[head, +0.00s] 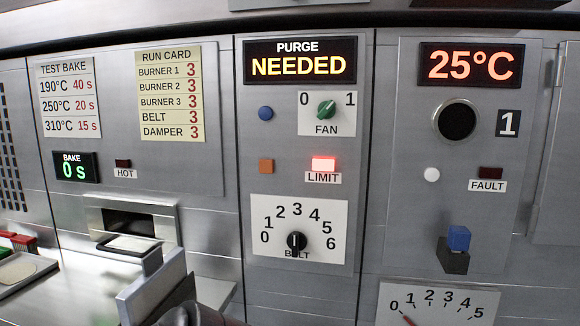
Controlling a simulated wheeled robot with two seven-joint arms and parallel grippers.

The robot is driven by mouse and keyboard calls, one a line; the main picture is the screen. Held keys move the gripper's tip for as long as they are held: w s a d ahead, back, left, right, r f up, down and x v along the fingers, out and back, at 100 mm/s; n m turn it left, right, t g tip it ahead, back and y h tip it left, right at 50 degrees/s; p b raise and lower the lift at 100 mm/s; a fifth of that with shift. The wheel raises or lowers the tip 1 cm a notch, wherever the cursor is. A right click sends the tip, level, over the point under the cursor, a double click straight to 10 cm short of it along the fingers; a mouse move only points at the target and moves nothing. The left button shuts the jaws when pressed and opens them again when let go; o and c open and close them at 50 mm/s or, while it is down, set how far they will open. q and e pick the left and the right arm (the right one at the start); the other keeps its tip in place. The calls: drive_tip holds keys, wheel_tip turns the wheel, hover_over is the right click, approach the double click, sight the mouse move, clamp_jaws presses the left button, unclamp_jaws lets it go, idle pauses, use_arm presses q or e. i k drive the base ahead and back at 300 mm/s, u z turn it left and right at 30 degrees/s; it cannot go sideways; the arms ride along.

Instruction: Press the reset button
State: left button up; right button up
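No button in view carries a reset label. A blue round button (265,113) sits under the PURGE NEEDED display on the middle panel. A white round button (432,175) is on the right panel, left of the dark FAULT lamp (490,173). My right gripper is not in view.
The green FAN knob (326,109) and black BELT dial (297,241) are on the middle panel. A blue-topped lever (458,238) juts out on the right panel. A slot with a tray (130,243) is at left. Red and green items (22,242) lie at the left edge.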

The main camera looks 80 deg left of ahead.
sight(266, 166)
drive_tip(key=u, duration=2.35)
